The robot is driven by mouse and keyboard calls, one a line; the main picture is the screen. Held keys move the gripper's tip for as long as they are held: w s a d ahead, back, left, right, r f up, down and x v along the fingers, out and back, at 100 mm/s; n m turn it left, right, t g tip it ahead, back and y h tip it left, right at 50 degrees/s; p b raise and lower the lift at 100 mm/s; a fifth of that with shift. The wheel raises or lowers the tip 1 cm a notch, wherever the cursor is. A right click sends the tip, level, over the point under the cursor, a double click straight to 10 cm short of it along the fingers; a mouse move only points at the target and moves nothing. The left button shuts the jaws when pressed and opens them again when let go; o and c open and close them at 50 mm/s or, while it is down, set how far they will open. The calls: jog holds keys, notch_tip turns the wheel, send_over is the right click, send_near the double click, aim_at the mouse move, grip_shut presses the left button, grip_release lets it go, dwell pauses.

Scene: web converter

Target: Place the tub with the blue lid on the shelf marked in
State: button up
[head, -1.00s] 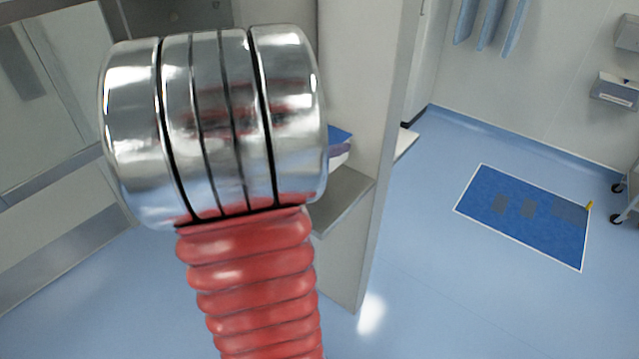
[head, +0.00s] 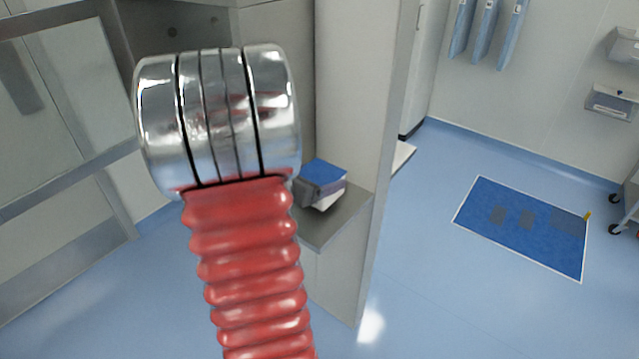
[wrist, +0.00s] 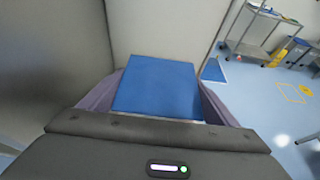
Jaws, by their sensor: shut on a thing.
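The tub with the blue lid (head: 325,172) is at the grey shelf (head: 335,222) beside the pale upright panel, in the head view. Its white side shows under the lid. My gripper (head: 318,190) is shut on the tub, with a jaw along its near side. In the wrist view the blue lid (wrist: 158,88) fills the space between the two purple-grey fingers of my gripper (wrist: 160,100). Whether the tub's underside touches the shelf cannot be told. My own arm hides the shelf's left part, and no marking on the shelf is readable.
The pale upright panel (head: 355,110) stands right behind the shelf. A white ledge (head: 402,157) juts out beyond it. A blue floor mat (head: 525,225) lies on open floor to the right. A trolley (wrist: 255,35) stands far off in the wrist view.

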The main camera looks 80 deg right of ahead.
jog(key=shift+f, duration=1.25)
jog(key=o, duration=1)
jog(key=shift+f, duration=0.1)
jog(key=shift+o, duration=0.2)
jog(key=shift+w+a+r, duration=0.2)
jog(key=shift+a+r, duration=0.05)
jog(key=shift+a, duration=0.1)
jog(key=v, duration=1.1)
jog(key=shift+w+a+r, duration=0.1)
jog(key=shift+r, duration=0.05)
